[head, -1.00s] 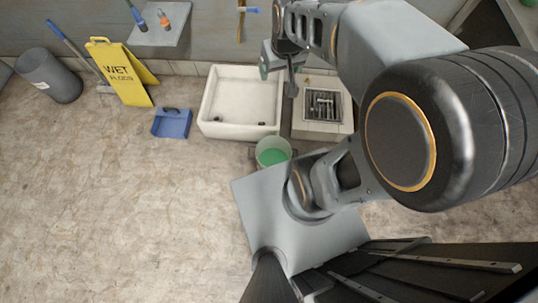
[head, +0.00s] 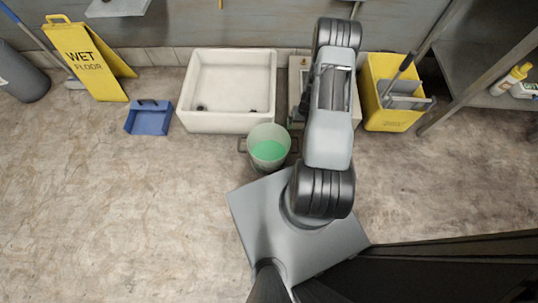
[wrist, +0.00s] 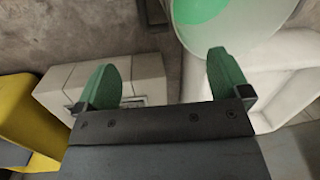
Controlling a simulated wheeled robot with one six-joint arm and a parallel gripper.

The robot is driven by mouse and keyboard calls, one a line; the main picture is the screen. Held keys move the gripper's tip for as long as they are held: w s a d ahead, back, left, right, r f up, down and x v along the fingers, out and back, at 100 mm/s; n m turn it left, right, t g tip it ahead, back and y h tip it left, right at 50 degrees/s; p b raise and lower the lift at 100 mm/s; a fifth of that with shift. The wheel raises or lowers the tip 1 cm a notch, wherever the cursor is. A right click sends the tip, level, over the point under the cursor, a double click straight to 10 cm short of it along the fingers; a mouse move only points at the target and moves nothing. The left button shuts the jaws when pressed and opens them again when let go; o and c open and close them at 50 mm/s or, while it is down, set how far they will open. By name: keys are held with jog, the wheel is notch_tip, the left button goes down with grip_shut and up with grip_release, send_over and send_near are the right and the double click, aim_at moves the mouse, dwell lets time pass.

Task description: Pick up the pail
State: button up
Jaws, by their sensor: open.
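The pail (head: 268,148) is a pale, translucent bucket with green liquid inside and dark lugs at its sides. It stands on the floor in front of the white sink, just left of my arm in the head view. In the wrist view the pail (wrist: 240,38) shows at the top, partly cut off by the frame edge. My gripper (wrist: 165,82) shows in the wrist view with its two green finger pads apart and nothing between them. The pail lies beyond the right finger, apart from it or overlapping it only in the picture. In the head view my gripper is hidden behind my arm.
The white sink (head: 230,85) stands right behind the pail. A yellow mop bucket (head: 392,95) and a shelf (head: 475,60) are to the right. A blue dustpan (head: 149,117) and a yellow wet floor sign (head: 85,58) are to the left. The front-left floor is clear.

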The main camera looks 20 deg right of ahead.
notch_tip(320, 180, down, 14)
jog(key=a+b, duration=0.1)
jog(key=b, duration=0.4)
jog(key=shift+s+a, duration=0.35)
jog(key=shift+s, duration=0.1)
grip_shut()
dwell(0.6)
